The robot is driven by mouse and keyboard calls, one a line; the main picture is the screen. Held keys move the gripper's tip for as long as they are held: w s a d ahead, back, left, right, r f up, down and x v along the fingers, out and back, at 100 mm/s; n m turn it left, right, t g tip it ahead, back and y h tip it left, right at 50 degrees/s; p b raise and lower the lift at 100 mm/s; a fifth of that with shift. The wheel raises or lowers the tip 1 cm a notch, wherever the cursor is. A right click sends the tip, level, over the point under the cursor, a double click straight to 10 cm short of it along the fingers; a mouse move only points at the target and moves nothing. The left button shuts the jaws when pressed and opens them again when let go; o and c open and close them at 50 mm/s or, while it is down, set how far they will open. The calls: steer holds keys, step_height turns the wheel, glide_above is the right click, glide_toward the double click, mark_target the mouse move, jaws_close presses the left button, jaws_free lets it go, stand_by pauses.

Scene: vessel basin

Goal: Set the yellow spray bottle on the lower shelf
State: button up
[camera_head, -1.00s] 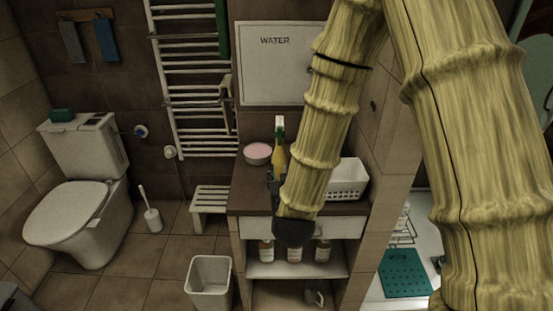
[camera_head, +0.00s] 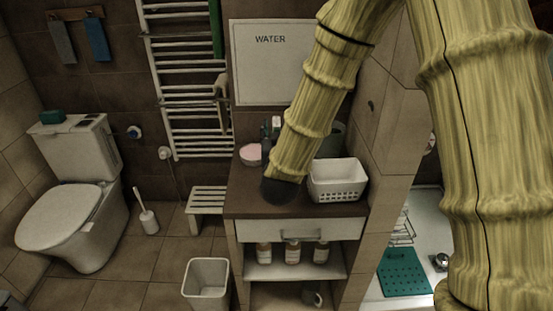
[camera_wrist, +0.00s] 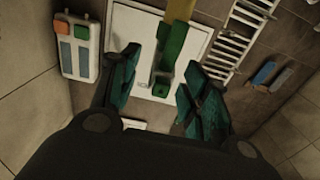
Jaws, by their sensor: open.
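In the head view my gripper (camera_head: 267,150) is low over the counter. The lower shelf (camera_head: 275,297) is in the cabinet's bottom compartment, with a mug (camera_head: 311,294) at its right.
A pink-topped bowl (camera_head: 251,155) and a white basket (camera_head: 337,182) flank my gripper on the dark counter (camera_head: 238,196). Three bottles stand on the middle shelf (camera_head: 282,270) below the drawer (camera_head: 300,229). A white bin (camera_head: 206,280) stands left of the cabinet.

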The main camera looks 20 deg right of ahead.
mark_target(276, 123)
steer(key=shift+p+x, duration=0.8)
steer(key=shift+x, duration=1.6)
steer(key=shift+f, duration=0.15)
jaws_close()
